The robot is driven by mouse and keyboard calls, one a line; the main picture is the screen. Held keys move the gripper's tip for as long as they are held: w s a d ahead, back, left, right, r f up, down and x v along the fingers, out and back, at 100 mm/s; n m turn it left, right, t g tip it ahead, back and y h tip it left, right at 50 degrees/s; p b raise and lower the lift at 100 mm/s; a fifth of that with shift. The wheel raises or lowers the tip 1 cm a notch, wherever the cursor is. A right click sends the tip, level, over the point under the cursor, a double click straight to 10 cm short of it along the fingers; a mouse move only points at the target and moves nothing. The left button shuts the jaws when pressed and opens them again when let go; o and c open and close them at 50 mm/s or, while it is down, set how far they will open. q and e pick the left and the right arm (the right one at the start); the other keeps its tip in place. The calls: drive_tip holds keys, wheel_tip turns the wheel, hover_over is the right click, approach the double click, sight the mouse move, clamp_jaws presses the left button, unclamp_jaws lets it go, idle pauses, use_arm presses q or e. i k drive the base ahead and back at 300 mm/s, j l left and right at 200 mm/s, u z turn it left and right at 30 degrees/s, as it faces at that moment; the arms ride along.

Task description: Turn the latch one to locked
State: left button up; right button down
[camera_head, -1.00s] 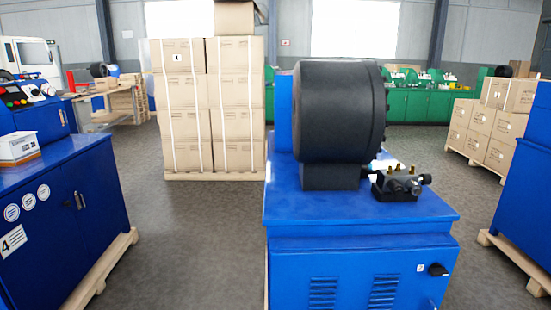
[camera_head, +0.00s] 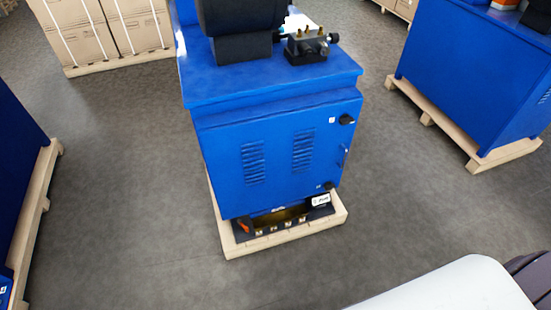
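The blue cabinet (camera_head: 275,155) stands ahead of me with its front door shut. A black latch knob (camera_head: 347,119) sits near the door's upper right corner, beside a small white label. A second black latch knob (camera_head: 329,186) sits near the lower right corner, also beside a small label. The label numbers are too small to read now, so I cannot tell which latch is number one. A small door handle (camera_head: 343,158) is between the knobs. The exact turn of each knob is unclear. Neither gripper is in view.
The cabinet stands on a wooden pallet (camera_head: 245,246), with a dark open tray (camera_head: 283,222) under the door. A black machine drum (camera_head: 240,15) and a valve block (camera_head: 306,46) are on top. Another blue cabinet (camera_head: 460,70) stands right. Cartons (camera_head: 105,25) are at upper left.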

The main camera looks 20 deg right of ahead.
sight(328, 186)
drive_tip(key=i+l+z, duration=0.1)
drive_tip(key=l+z, duration=0.15)
drive_tip(key=z, duration=0.25)
drive_tip(key=i+l+z, duration=0.1)
drive_tip(key=l+z, duration=0.15)
drive_tip(key=z, duration=0.25)
